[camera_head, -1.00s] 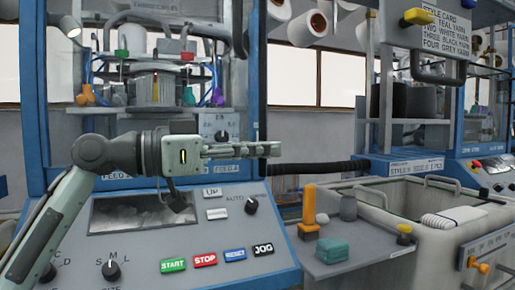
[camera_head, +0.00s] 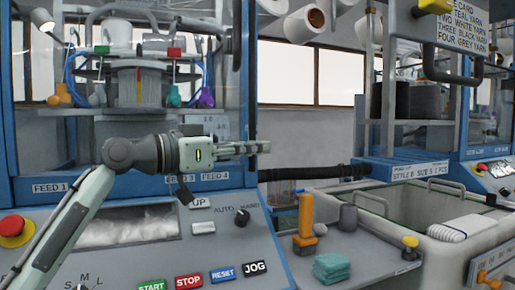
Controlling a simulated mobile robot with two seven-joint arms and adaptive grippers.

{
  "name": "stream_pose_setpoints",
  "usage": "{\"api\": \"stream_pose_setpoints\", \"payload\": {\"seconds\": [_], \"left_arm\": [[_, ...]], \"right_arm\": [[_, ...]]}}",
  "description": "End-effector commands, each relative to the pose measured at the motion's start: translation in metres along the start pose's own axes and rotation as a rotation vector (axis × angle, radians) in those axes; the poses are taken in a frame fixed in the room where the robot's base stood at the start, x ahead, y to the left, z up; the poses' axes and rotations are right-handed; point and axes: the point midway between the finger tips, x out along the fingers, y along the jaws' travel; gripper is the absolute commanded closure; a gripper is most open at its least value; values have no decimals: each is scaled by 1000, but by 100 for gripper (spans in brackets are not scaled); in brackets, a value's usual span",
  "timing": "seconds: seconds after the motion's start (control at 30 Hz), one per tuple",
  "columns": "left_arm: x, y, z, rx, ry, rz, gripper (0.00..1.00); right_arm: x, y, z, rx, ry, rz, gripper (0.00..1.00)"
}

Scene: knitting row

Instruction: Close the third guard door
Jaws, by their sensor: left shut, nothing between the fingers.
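The near knitting machine at left has a blue frame (camera_head: 247,75) with clear guard panels. A dark upright handle (camera_head: 237,38) shows beside its right post. A second machine at right has a dark bar handle (camera_head: 452,72) below its style card. I cannot tell which panel is the third guard door, nor clearly how far any door stands open. My left gripper (camera_head: 266,147) is shut and empty, pointing right. In the picture it lies over the near machine's right edge, below the upright handle, touching nothing that I can see. My right gripper is out of view.
Below my left arm is a control panel with buttons such as JOG (camera_head: 255,268) and a red stop knob (camera_head: 14,230). A shelf holds an orange tool (camera_head: 305,220) and teal cloths (camera_head: 331,267). A grey bin (camera_head: 455,245) stands at right. A black hose (camera_head: 310,172) runs between the machines.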

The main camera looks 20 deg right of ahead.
Motion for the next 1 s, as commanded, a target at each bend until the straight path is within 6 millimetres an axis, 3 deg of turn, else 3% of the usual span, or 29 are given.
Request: {"api": "stream_pose_setpoints", "payload": {"seconds": [0.13,0.33,1.0], "left_arm": [[10,-23,0,1,0,-51,100],[17,-40,0,2,-1,-92,100],[20,-42,1,2,-1,-101,100]], "right_arm": [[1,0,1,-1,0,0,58],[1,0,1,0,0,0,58],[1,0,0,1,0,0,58]]}}
